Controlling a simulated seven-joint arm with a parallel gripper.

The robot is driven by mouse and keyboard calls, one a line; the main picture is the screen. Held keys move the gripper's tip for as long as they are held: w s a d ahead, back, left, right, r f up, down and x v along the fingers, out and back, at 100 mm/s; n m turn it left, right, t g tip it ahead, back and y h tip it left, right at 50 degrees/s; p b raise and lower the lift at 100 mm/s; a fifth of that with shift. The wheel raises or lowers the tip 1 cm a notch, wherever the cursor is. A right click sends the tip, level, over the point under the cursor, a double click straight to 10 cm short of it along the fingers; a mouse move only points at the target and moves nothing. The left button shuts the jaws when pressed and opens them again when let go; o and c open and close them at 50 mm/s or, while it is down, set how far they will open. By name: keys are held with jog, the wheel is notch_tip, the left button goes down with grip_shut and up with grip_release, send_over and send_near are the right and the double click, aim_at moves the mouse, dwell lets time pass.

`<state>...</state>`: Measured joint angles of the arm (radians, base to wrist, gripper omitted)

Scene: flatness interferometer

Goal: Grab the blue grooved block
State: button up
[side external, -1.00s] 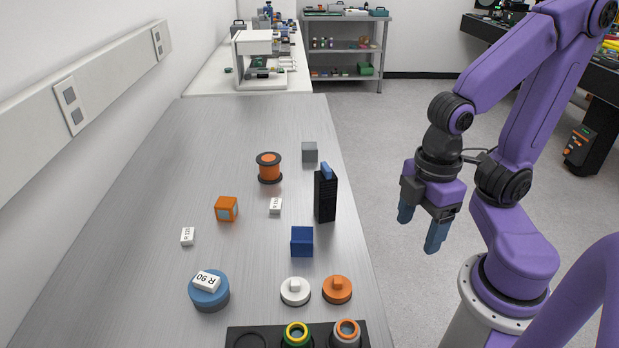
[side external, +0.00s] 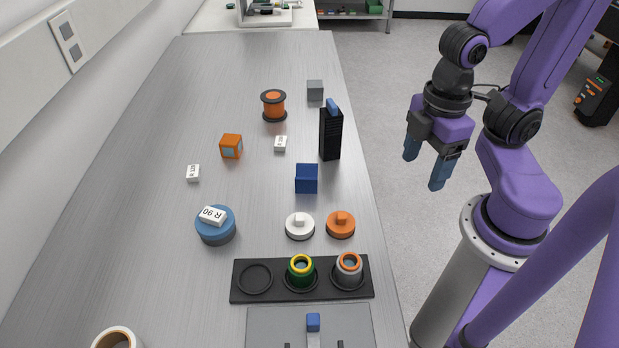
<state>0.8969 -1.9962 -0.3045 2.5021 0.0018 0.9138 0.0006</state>
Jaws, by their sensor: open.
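The blue block (side external: 307,179) sits on the metal bench in the middle right of the side external view, in front of a tall black block. I see it as a dark blue cube-like piece; its groove is too small to make out clearly. My gripper (side external: 425,167) is open and empty, with its two blue-grey fingers pointing down. It hangs to the right of the bench edge, well apart from the blue block. Nothing hides the block.
The tall black block (side external: 330,135) with a blue top stands just behind the blue block. White (side external: 300,227) and orange (side external: 340,226) knobbed discs lie in front. A black tray (side external: 240,291) holds two ringed pieces. The bench's left side has free room.

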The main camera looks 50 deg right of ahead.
dwell(0.4)
jog(key=shift+o, duration=1.3)
jog(key=w+a+r+m, duration=0.2)
jog(key=w+a, duration=0.3)
jog(key=w, duration=0.6)
jog(key=m, duration=0.3)
send_over(307, 175)
jog(key=f, duration=1)
jog(key=shift+s+a+f, duration=0.25)
jog(key=shift+f, duration=0.1)
jog(key=shift+w+d+f, duration=0.1)
jog(key=shift+f, duration=2.5)
